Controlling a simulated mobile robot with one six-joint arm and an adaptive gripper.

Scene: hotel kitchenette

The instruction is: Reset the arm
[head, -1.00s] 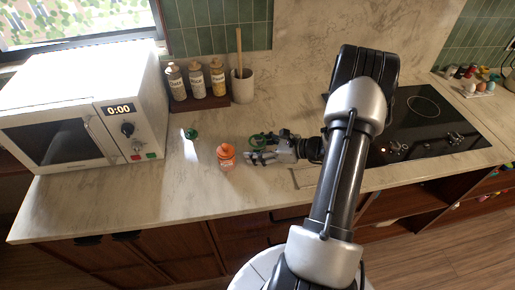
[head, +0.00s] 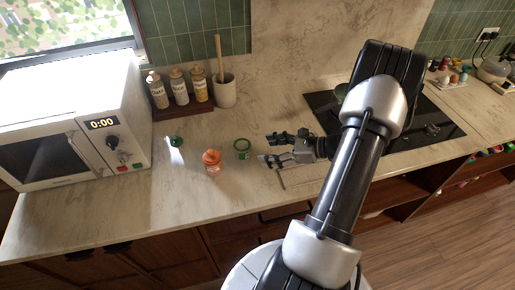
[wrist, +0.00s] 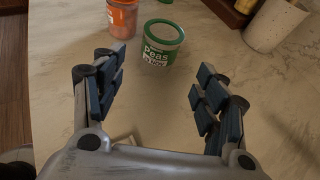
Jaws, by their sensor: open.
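My gripper (head: 268,148) is open and empty, low over the counter in the head view. Its fingers point left toward a green-ringed tub (head: 242,147), with a gap between them.
A small green-topped item (head: 176,141) stands farther left, near the white microwave (head: 72,125). Several bottles (head: 179,88) and a utensil crock (head: 224,92) stand at the back. A black cooktop (head: 425,125) lies right, partly hidden by my arm. The front counter is mostly clear.

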